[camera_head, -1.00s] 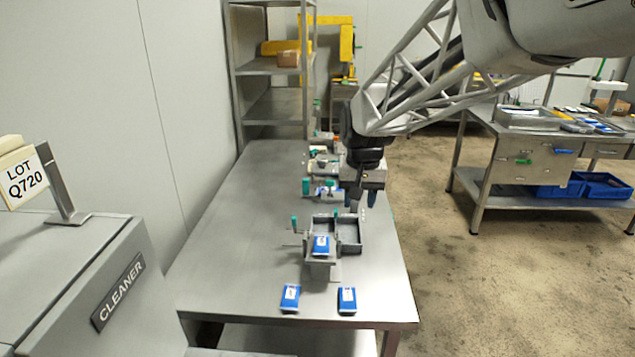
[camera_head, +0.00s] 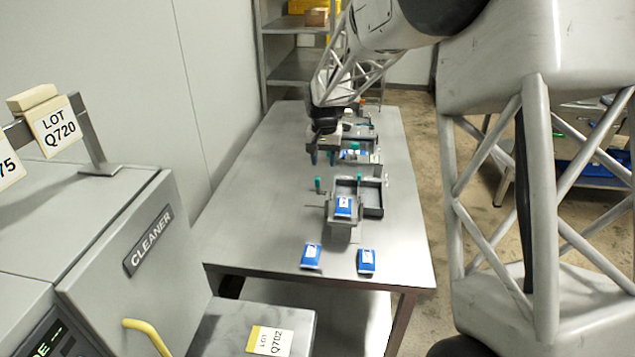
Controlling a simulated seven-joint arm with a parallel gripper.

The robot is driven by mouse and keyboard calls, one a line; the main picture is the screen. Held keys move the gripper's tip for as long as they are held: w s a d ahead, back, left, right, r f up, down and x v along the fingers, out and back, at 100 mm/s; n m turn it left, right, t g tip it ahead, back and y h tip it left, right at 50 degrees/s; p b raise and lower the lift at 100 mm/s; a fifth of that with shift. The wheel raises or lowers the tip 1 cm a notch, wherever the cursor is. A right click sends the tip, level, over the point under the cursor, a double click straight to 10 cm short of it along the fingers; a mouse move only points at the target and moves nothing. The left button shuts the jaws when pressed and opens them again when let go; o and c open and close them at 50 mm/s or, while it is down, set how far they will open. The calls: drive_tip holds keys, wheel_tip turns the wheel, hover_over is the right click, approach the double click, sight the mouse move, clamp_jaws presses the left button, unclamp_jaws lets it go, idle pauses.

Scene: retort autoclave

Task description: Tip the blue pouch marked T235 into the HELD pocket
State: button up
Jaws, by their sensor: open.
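A blue pouch with a white label (camera_head: 343,206) lies on a small grey stand at the front of a grey two-pocket tray (camera_head: 372,197). Two more blue pouches lie flat on the steel table near its front edge, a left one (camera_head: 311,256) and a right one (camera_head: 366,261). The pouch labels are too small to read, so I cannot tell which is T235. No HELD marking is legible on the pockets. My gripper (camera_head: 322,158) is open and empty, fingers down, above the table behind and left of the stand.
Green-handled parts (camera_head: 318,184) stand beside the tray. A second fixture with blue and white items (camera_head: 352,155) sits farther back. The table's left side (camera_head: 245,200) is clear.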

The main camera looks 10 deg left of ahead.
sight(317, 177)
drive_tip(key=shift+w+a+f, duration=0.8)
drive_tip(key=shift+a+f, duration=0.15)
drive_tip(key=shift+a, duration=0.1)
drive_tip(key=shift+f, duration=0.15)
drive_tip(key=shift+f, duration=3.8)
clamp_jaws()
